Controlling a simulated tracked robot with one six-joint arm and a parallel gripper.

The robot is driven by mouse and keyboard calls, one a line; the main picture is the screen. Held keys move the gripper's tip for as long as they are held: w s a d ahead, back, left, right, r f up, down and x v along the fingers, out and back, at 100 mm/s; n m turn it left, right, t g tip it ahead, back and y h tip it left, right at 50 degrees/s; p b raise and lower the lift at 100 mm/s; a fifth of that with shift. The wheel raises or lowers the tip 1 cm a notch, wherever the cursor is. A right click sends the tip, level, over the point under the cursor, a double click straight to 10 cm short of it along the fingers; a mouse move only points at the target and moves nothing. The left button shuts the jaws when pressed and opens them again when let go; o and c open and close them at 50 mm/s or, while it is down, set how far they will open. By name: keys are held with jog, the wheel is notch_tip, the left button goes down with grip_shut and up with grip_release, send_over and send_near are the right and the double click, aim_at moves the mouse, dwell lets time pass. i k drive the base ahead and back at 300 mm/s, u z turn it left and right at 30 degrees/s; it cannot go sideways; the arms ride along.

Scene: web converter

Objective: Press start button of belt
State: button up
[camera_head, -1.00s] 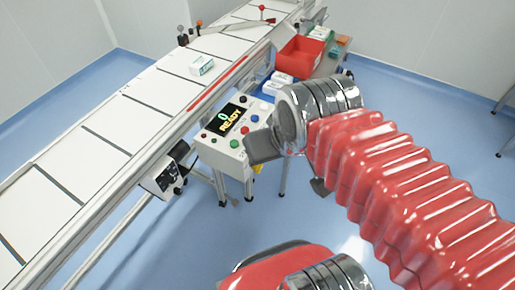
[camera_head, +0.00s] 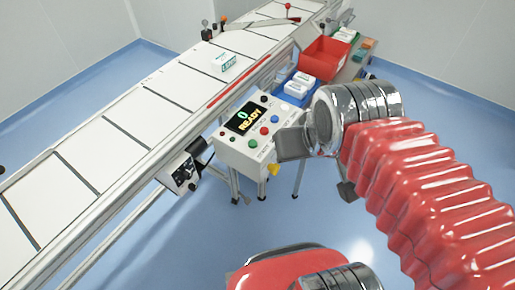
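The control box (camera_head: 238,150) stands beside the belt, with a dark display (camera_head: 246,117) reading "0 READY". Its sloped face carries a green button (camera_head: 252,143), a red button (camera_head: 264,131), a blue button (camera_head: 275,118) and several smaller ones. The conveyor belt (camera_head: 128,105) has white panels with dark dividers and runs from lower left to upper right. My gripper (camera_head: 292,144) is just right of the control box, with a grey finger near its right edge. I cannot tell whether it touches the box. The other finger is largely hidden, so its opening is unclear.
A white and green carton (camera_head: 224,66) lies on the belt. A red bin (camera_head: 324,57) and a blue tray (camera_head: 294,97) with white cartons stand on a side table behind my gripper. A drive unit (camera_head: 182,170) hangs under the belt's near edge. Blue floor is open at right.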

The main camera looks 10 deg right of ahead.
aim_at(252, 144)
jog(key=i, duration=0.95)
jog(key=z, duration=0.05)
